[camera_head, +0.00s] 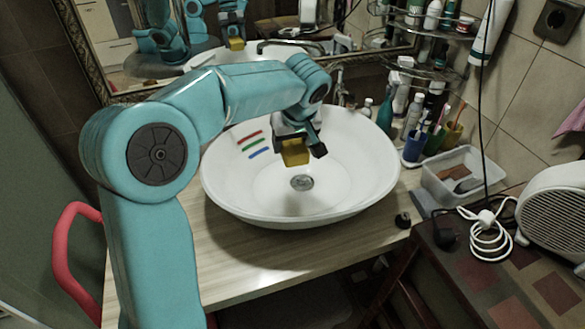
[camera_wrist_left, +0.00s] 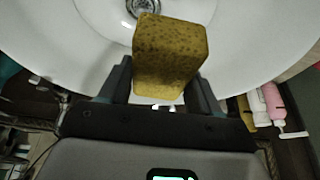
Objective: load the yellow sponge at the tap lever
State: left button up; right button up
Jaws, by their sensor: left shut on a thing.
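The yellow sponge (camera_head: 295,154) is held between the fingers of my left gripper (camera_head: 300,146), above the white basin (camera_head: 235,195). In the left wrist view the sponge (camera_wrist_left: 170,55) stands out between the two dark fingers of the gripper (camera_wrist_left: 160,88), with the basin and its drain behind it. My right gripper is not in view.
Red, green and blue stripes (camera_head: 251,145) mark the basin's inner left wall. Bottles and cups (camera_head: 413,146) stand right of the basin, with a clear plastic box (camera_head: 463,176) beside them. A mirror (camera_head: 120,60) is behind. The wooden counter in front (camera_head: 260,262) is clear.

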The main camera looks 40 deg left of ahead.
pick_arm(q)
notch_tip(320, 180, down, 8)
jog(key=b, duration=0.7)
jog(key=w+a+p, duration=0.2)
jog(key=w+p, duration=0.1)
jog(key=w+a+f+p, duration=0.1)
jog(key=w+a+p, duration=0.2)
jog(key=p, duration=0.1)
jog(key=w+a+f+p, duration=0.1)
jog(key=w+a+p, duration=0.1)
jog(key=w+p, duration=0.1)
jog(key=shift+w+a+p, duration=0.15)
jog(key=shift+w+p, duration=0.25)
jog(key=shift+w, duration=0.05)
jog(key=shift+w+a+f+p, duration=0.25)
jog(key=shift+w+a+p, duration=0.1)
jog(key=shift+w+p, duration=0.15)
jog(key=shift+w+f, duration=0.1)
jog(key=shift+f, duration=0.05)
